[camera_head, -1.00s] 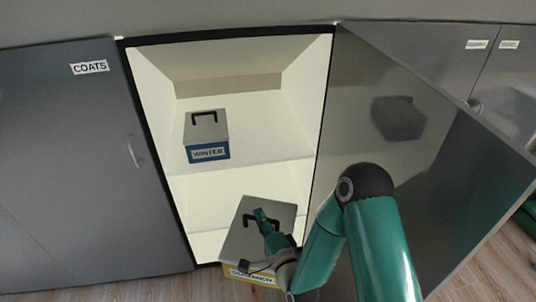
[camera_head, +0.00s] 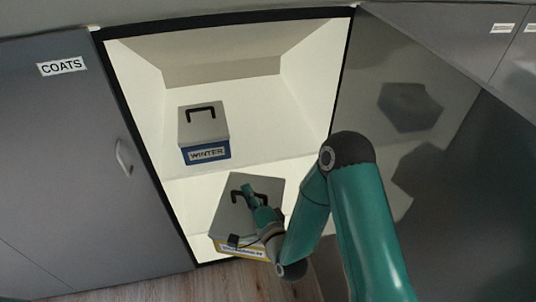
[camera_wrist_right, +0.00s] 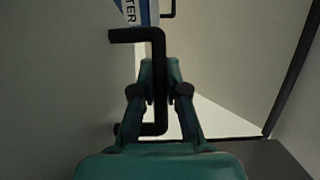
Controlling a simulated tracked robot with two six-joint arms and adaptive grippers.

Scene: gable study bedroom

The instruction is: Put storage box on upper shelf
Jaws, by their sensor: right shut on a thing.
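A grey-lidded storage box (camera_head: 232,216) with a yellow front and a white label hangs in front of the open cupboard's lower part. The label text is too small to read. My right gripper (camera_head: 252,194) is shut on the box's black handle, which also shows between the fingers in the right wrist view (camera_wrist_right: 160,80). The box is tilted in the picture. A shelf (camera_head: 270,160) above it bears a second box, the blue WINTER box (camera_head: 205,133), on its left side; its label shows at the top of the right wrist view (camera_wrist_right: 130,12). My left gripper is out of view.
The shelf is bare to the right of the WINTER box. An open grey door (camera_head: 440,190) stands on the right, with my right arm close before it. A closed door labelled COATS (camera_head: 70,150) is on the left. Wooden floor (camera_head: 170,290) lies below.

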